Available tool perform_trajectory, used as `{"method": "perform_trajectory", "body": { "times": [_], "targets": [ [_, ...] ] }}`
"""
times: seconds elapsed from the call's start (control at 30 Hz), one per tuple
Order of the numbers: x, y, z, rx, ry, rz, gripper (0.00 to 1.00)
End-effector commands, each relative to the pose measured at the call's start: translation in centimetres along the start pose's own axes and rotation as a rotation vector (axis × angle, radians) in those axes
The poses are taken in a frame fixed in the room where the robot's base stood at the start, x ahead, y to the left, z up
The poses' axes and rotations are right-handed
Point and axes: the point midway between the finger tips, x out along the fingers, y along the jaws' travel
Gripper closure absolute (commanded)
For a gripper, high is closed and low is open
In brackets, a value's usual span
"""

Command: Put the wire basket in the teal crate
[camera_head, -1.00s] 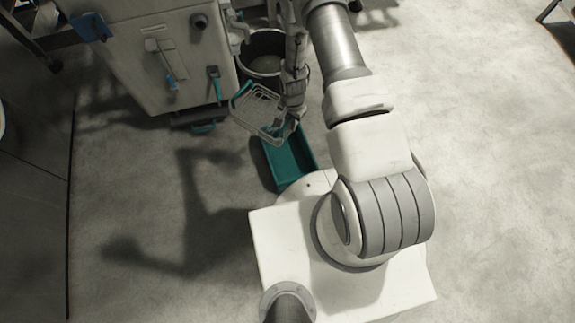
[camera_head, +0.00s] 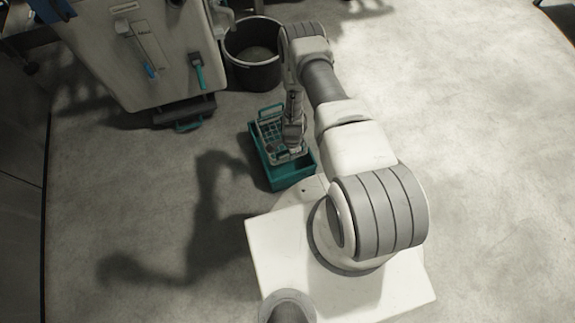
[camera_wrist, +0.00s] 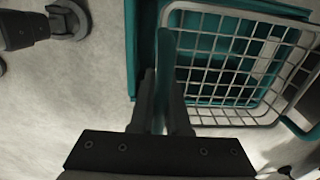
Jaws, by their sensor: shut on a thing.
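The wire basket (camera_head: 272,127) is a light metal grid with teal handles. It is over the teal crate (camera_head: 284,182), which stands on the floor in front of my base. My gripper (camera_head: 294,140) points down and is shut on the basket's near handle. In the wrist view, my gripper (camera_wrist: 163,95) has the teal handle between its fingers. There the basket's grid (camera_wrist: 235,70) lies over the crate's teal interior, and a crate wall (camera_wrist: 131,50) shows at left. I cannot tell whether the basket touches the crate floor.
A dark round bucket (camera_head: 253,75) stands behind the crate. A caster wheel (camera_wrist: 66,20) shows in the wrist view. The floor left and right of the crate is clear.

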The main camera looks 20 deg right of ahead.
Motion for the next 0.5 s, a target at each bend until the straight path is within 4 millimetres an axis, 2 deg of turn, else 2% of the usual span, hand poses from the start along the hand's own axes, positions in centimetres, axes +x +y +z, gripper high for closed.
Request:
{"method": "perform_trajectory", "body": {
  "times": [0.03, 0.2, 0.33, 0.5],
  "targets": [
    [2.1, 0.1, 0.0, -0.003, 0.000, 0.000, 1.00],
    [6.5, 0.3, 0.0, -0.004, 0.001, 0.000, 1.00],
    [8.9, 0.3, 0.0, -0.004, 0.001, -0.001, 1.00],
    [10.2, 0.3, 0.0, -0.004, 0.001, -0.002, 1.00]
  ]
}}
